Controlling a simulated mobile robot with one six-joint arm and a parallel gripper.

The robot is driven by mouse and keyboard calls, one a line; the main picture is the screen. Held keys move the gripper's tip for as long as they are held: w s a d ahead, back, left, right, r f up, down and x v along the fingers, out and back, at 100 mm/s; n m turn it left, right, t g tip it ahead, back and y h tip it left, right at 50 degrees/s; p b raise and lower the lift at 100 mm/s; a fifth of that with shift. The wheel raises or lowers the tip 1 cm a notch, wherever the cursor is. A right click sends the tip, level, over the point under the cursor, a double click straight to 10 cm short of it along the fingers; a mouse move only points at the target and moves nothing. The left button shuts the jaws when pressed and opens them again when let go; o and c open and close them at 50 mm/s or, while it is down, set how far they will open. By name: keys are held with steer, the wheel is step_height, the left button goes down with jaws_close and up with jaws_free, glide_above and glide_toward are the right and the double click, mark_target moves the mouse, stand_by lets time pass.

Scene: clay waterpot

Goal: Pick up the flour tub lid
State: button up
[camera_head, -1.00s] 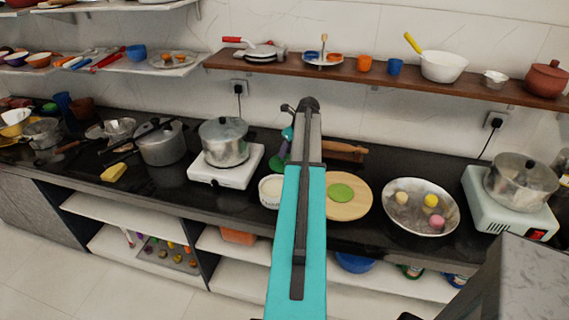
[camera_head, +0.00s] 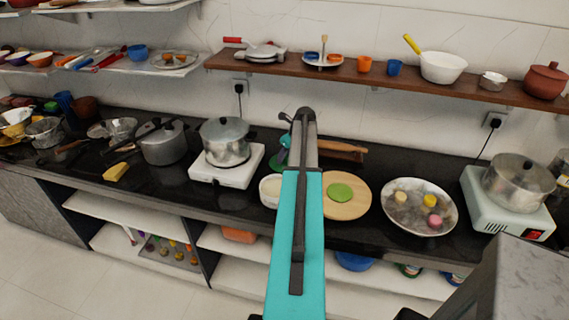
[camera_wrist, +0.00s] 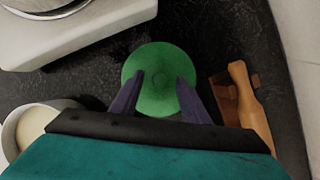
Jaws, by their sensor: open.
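The open white tub of flour (camera_wrist: 32,128) stands at lower left in the wrist view and also shows in the head view (camera_head: 268,190).
A white stove (camera_wrist: 85,32) with a pot stands left of the lid. A wooden rolling pin (camera_wrist: 248,105) lies close on the right. In the head view, a round board (camera_head: 358,203) with flat green dough and a metal bowl (camera_head: 446,225) are to the right.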

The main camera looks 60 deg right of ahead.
mark_target(286, 158)
jaws_close()
steer(key=shift+r, duration=0.15)
step_height(286, 158, up, 10)
steer(key=b, duration=0.2)
steer(key=shift+b, duration=0.4)
stand_by(0.3)
stand_by(0.8)
